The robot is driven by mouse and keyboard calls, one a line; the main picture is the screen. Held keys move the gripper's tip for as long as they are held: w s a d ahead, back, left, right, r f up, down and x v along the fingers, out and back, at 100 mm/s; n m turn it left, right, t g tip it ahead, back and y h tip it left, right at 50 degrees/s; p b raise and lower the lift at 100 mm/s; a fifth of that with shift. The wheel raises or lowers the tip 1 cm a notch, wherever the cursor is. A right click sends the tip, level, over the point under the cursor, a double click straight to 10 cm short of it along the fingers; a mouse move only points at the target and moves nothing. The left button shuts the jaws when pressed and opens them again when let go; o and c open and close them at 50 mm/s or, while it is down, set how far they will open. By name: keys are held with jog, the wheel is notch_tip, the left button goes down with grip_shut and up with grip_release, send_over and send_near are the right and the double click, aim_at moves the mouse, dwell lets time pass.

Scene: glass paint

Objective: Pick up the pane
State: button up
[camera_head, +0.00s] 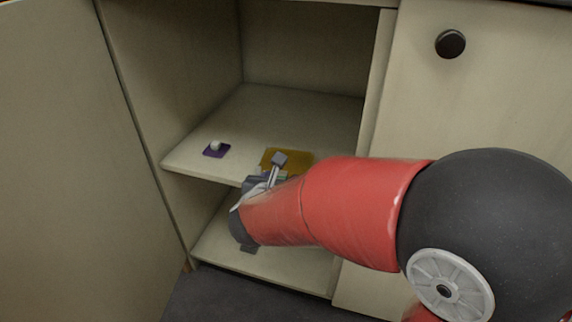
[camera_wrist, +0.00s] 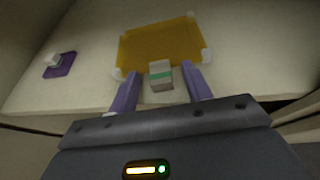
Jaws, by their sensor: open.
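The pane is an amber, see-through rectangle (camera_wrist: 160,43) lying flat on the cabinet shelf, with pale pieces at its corners. In the head view the pane (camera_head: 299,156) is partly hidden by my gripper and arm. A small grey block with a green stripe (camera_wrist: 160,81) is at the pane's near edge. My gripper (camera_wrist: 160,71) is open, with one purple finger on each side of this block. The fingertips are near the pane's near edge; I cannot tell whether they touch anything.
A purple square with a small white piece on it (camera_wrist: 60,63) lies on the shelf to the left of the pane. The cabinet shelf (camera_head: 240,120) is bare behind it. The cabinet's side walls and the open door (camera_head: 60,150) bound the space. A lower shelf (camera_head: 290,272) lies below.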

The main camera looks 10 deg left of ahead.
grip_shut()
dwell(0.3)
jog(key=shift+r, duration=0.1)
